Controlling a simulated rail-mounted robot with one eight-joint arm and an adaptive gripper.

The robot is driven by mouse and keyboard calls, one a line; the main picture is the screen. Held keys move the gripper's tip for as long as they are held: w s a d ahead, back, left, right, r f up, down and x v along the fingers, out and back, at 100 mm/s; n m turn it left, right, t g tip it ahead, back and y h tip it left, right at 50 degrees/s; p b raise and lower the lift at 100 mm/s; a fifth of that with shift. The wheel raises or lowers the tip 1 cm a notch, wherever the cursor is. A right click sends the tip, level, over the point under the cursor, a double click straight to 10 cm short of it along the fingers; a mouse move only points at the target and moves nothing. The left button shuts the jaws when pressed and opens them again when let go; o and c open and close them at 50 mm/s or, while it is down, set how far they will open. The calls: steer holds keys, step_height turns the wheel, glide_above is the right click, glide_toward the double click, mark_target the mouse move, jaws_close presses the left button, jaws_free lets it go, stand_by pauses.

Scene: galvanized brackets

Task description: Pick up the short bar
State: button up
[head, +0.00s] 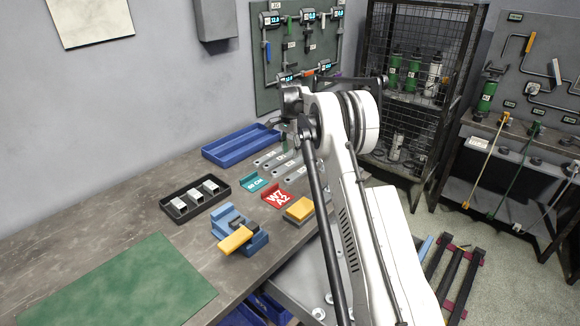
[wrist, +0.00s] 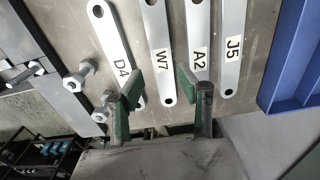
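Several flat grey bars with end holes lie side by side on the bench. In the wrist view they are labelled D4 (wrist: 113,45), W7 (wrist: 159,38), A2 (wrist: 199,42) and J5 (wrist: 235,35). Both ends of D4 show; the upper ends of the others are cut off, so I cannot compare all lengths. In the head view the bars (head: 271,157) lie beside the blue tray, partly behind my arm. My gripper (wrist: 158,82) is open and empty, its green-padded fingers either side of the W7 bar's lower part in the picture. Its height above the bar is unclear.
A blue tray (head: 240,146) stands behind the bars. Bolts (wrist: 80,77) show left of D4 in the wrist view. A black tray of metal pieces (head: 172,208), a blue-and-yellow vise (head: 240,237) and a green mat (head: 120,283) are on the bench (head: 140,187).

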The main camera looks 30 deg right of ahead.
mark_target(290, 164)
steer(key=shift+w+f, duration=0.15)
steer(key=shift+f, duration=2.65)
steer(key=shift+c, duration=0.4)
jaws_close()
